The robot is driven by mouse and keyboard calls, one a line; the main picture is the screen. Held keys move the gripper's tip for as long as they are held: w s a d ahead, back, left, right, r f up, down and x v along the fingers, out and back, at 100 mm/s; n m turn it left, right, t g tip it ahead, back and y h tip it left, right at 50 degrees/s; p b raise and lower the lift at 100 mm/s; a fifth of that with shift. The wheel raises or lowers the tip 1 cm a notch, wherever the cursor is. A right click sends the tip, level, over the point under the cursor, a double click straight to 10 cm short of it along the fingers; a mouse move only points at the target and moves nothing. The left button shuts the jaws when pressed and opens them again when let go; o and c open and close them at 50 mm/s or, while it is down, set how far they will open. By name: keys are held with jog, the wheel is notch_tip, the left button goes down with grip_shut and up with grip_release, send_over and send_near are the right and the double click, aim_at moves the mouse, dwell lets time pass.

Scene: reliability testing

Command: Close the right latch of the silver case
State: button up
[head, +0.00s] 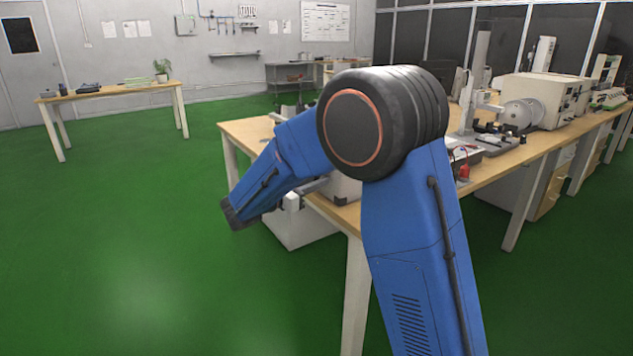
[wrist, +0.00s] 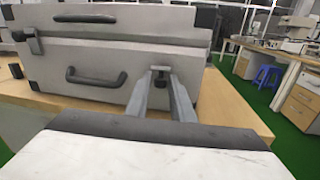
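The silver case (wrist: 110,60) stands on the wooden table, its front facing my wrist camera. Its lid looks down on the body. A dark handle (wrist: 95,78) is at the front middle and the left latch (wrist: 33,44) is near the left edge, at the seam. The right latch (wrist: 161,71) is a small dark piece at the front right, just below the seam. My gripper (wrist: 162,77) is open, its two grey fingertips on either side of the right latch. I cannot tell whether they touch it. In the head view my arm hides most of the case.
The wooden table edge (wrist: 252,118) runs close below the case. A small black cylinder (wrist: 16,71) stands left of the case. Another bench with a blue stool (wrist: 267,76) under it is at the right. Green floor (head: 150,230) is free left of my arm.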

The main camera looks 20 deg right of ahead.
jog(key=shift+d, duration=0.15)
grip_shut()
jog(key=y, duration=0.1)
jog(key=r+g+y, duration=0.1)
jog(key=y, duration=0.1)
jog(key=shift+a+r+m, duration=0.15)
jog(key=shift+a+m, duration=0.05)
jog(key=shift+m, duration=0.1)
jog(key=r+g+y, duration=0.1)
jog(key=y, duration=0.2)
jog(key=shift+r+g, duration=0.2)
jog(key=shift+g, duration=0.1)
jog(key=y, duration=0.1)
jog(key=r+g+y, duration=0.1)
jog(key=y, duration=0.2)
jog(key=shift+d+r+m, duration=0.2)
jog(key=shift+r+m, duration=0.05)
jog(key=shift+m, duration=0.05)
jog(key=shift+w+d+r+g+y, duration=0.15)
jog(key=shift+g+y, duration=0.2)
jog(key=shift+y, duration=0.45)
jog(key=shift+s+d+r+g+y, duration=0.1)
jog(key=shift+r+g+y, duration=0.15)
jog(key=shift+y, duration=0.55)
jog(key=shift+w+d+r+g+y, duration=0.15)
jog(key=shift+g+y, duration=0.25)
jog(key=shift+y, duration=0.4)
